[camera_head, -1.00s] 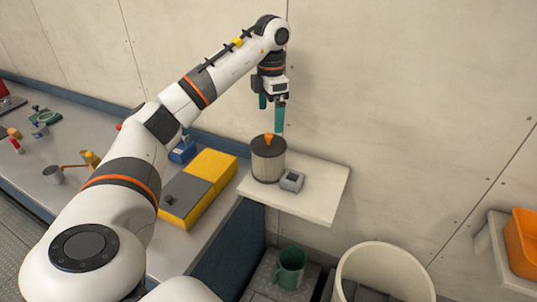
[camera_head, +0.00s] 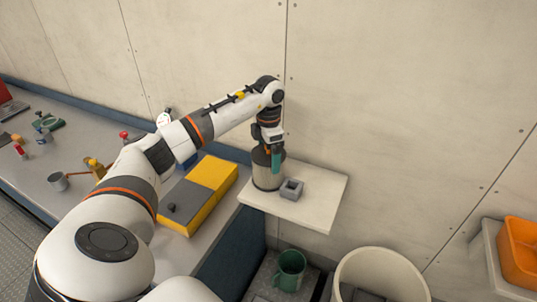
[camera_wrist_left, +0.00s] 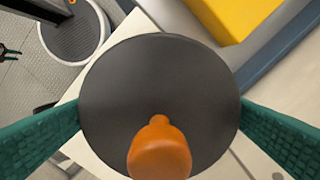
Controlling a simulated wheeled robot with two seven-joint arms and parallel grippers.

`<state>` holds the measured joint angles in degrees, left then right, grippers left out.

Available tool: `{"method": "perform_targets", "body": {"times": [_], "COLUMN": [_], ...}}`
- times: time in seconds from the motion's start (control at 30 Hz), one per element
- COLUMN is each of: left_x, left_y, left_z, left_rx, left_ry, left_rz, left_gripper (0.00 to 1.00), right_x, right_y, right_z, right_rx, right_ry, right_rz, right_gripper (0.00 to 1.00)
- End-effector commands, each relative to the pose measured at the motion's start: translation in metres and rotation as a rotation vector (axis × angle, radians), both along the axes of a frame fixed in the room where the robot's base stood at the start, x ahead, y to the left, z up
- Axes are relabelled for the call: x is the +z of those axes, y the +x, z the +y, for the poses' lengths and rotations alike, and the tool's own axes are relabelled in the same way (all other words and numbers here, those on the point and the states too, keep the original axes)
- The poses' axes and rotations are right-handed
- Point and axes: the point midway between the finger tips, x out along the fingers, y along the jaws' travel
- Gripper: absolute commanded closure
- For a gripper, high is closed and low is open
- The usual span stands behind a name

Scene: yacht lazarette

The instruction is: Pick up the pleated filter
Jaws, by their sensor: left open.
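The pleated filter (camera_head: 268,178) is an upright grey cylinder with a dark top and an orange knob. It stands on a small pale shelf (camera_head: 315,205) against the wall. My left gripper (camera_head: 267,160) points down over the top of the filter, with its teal fingers apart. In the left wrist view the filter's dark round top (camera_wrist_left: 150,85) and orange knob (camera_wrist_left: 159,150) lie between the two fingers, one on each side. Whether the fingers touch its side cannot be told. The arm and fingers hide the knob in the head view. My right gripper is out of view.
A small grey square block (camera_head: 291,188) with a hollow top sits right beside the filter. A yellow and grey case (camera_head: 212,183) lies on the bench to the left. Below are a green mug (camera_head: 290,270) and a white bucket (camera_head: 378,262). An orange bin (camera_head: 520,252) stands far right.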

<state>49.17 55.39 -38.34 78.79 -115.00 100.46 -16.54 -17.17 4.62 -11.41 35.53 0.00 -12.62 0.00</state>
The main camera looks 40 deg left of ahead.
Motion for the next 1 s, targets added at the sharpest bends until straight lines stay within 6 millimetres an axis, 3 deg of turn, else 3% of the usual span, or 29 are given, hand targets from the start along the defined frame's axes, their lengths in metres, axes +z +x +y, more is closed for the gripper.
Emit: {"method": "perform_targets", "body": {"times": [0.07,0.27,0.57,1.0], "left_x": [0.000,0.000,0.006,0.085], "left_y": [0.000,0.000,0.001,0.001], "left_z": [0.000,0.000,0.000,0.000], "left_rx": [0.000,0.000,0.001,0.000], "left_ry": [0.000,-0.001,0.000,-0.001], "left_rz": [0.000,0.000,-0.001,-0.003], "left_gripper": [0.00,0.31,0.31,0.31], "right_x": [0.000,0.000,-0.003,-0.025], "right_y": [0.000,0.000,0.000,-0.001], "right_z": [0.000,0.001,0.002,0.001], "right_rx": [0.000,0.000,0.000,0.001], "right_ry": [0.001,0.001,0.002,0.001], "right_rz": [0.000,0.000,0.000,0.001], "right_gripper": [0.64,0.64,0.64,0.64]}}
